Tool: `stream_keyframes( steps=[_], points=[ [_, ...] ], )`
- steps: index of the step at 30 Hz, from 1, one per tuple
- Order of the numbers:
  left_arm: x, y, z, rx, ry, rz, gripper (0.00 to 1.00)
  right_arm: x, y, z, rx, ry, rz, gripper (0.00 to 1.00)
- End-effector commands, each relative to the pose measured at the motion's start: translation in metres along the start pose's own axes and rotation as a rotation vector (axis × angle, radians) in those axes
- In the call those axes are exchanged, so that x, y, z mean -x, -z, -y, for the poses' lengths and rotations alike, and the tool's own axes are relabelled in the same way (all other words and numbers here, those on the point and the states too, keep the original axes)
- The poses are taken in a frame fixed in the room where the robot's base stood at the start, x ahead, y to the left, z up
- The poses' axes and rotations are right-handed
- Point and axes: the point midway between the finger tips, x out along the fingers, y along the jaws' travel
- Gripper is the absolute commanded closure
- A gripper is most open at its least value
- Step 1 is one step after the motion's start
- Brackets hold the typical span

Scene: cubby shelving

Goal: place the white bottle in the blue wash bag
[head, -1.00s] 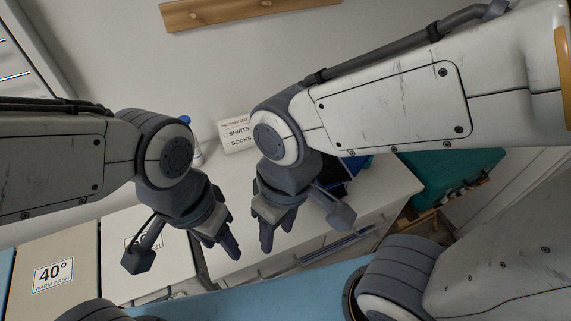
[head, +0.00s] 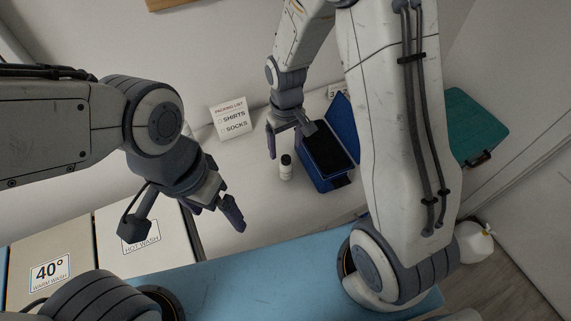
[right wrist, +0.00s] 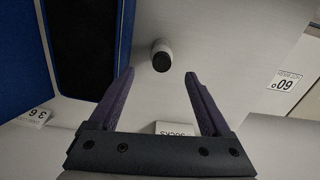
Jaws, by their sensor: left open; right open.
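The white bottle (head: 286,168) with a dark cap stands upright on the white counter in the head view. It also shows from above in the right wrist view (right wrist: 161,57), ahead of the fingers and between their lines. The blue wash bag (head: 312,173) stands open to the right of the bottle, with a dark interior and its lid raised. Its blue edge shows at the left of the right wrist view (right wrist: 62,98). My right gripper (head: 271,147) is open and empty, close behind the bottle. My left gripper (head: 226,218) is open and empty, left of the bottle.
A packing list card (head: 232,118) stands at the back of the counter (head: 238,160). Hampers marked warm wash (head: 52,272) and hot wash (head: 142,242) are at the left. A teal case (head: 476,125) is at the right. Counter around the bottle is clear.

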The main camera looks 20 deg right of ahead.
Motion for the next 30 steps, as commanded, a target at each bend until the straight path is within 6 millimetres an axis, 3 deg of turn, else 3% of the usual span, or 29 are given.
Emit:
stream_keyframes(
  steps=[4, 13, 21, 30],
  points=[
    [0.005, 0.000, 0.000, 0.000, 0.000, 0.000, 0.07, -0.024, -0.002, 0.000, 0.000, 0.001, 0.006, 0.18],
    [0.012, 0.001, -0.001, 0.001, 0.000, 0.000, 0.07, -0.046, -0.004, 0.001, 0.000, 0.001, 0.006, 0.18],
    [0.024, 0.001, -0.002, 0.001, 0.000, 0.000, 0.07, -0.081, -0.006, 0.002, 0.001, 0.001, 0.005, 0.18],
    [0.024, 0.001, -0.002, 0.001, 0.000, 0.000, 0.07, -0.089, -0.005, 0.002, 0.000, 0.000, 0.000, 0.18]
  ],
)
